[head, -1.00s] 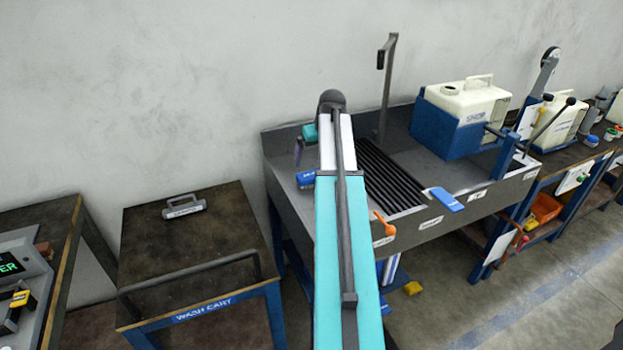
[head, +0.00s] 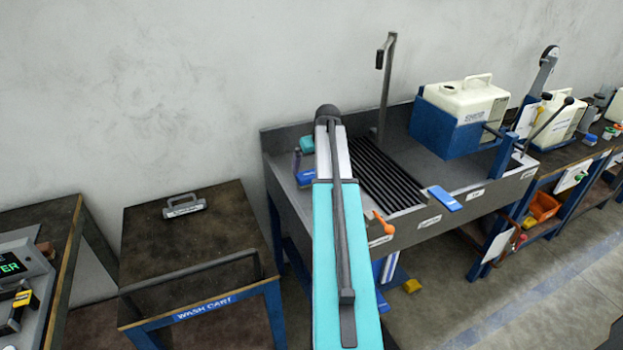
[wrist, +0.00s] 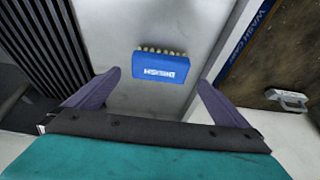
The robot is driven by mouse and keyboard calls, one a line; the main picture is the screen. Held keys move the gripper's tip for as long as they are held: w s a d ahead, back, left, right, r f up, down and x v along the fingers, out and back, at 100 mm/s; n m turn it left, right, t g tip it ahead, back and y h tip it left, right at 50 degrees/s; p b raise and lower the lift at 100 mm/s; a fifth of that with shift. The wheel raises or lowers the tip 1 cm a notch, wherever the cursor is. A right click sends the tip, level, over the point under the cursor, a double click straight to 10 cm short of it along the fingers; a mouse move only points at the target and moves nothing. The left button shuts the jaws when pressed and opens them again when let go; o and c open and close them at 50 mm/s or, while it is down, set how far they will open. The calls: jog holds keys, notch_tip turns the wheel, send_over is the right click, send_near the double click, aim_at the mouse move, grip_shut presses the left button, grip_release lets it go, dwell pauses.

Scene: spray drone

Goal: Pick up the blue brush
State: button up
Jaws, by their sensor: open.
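The blue brush (wrist: 160,68) lies on the grey floor of the sink bench, its pale bristles along the far edge and a white label on its near side. It also shows in the head view (head: 304,179), partly hidden by my arm. My gripper (wrist: 159,80) is open and empty, its two purple fingers pointing towards the brush with one on either side of it in the picture. The fingers appear apart from the brush. In the head view my gripper (head: 297,165) is mostly behind my arm, above the brush.
The sink bench (head: 283,201) has a raised back and side walls. A black slatted rack (head: 385,175) lies right of the brush, with an upright post (head: 386,80) behind. The wash cart (head: 190,240) stands to the left. A blue block (head: 444,198) sits on the front rim.

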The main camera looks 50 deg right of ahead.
aim_at(311, 174)
jog(key=shift+p+x, duration=0.95)
jog(key=shift+x, duration=1.6)
jog(key=shift+c, duration=0.3)
jog(key=c, duration=1)
jog(key=shift+o, duration=0.2)
jog(key=shift+r, duration=0.2)
jog(key=shift+w+r+b, duration=0.1)
jog(key=shift+r+b, duration=0.7)
jog(key=shift+r, duration=0.7)
jog(key=s+r+b, duration=0.1)
jog(key=s+b, duration=0.2)
jog(key=s, duration=1.3)
jog(key=shift+a+r+b, duration=0.35)
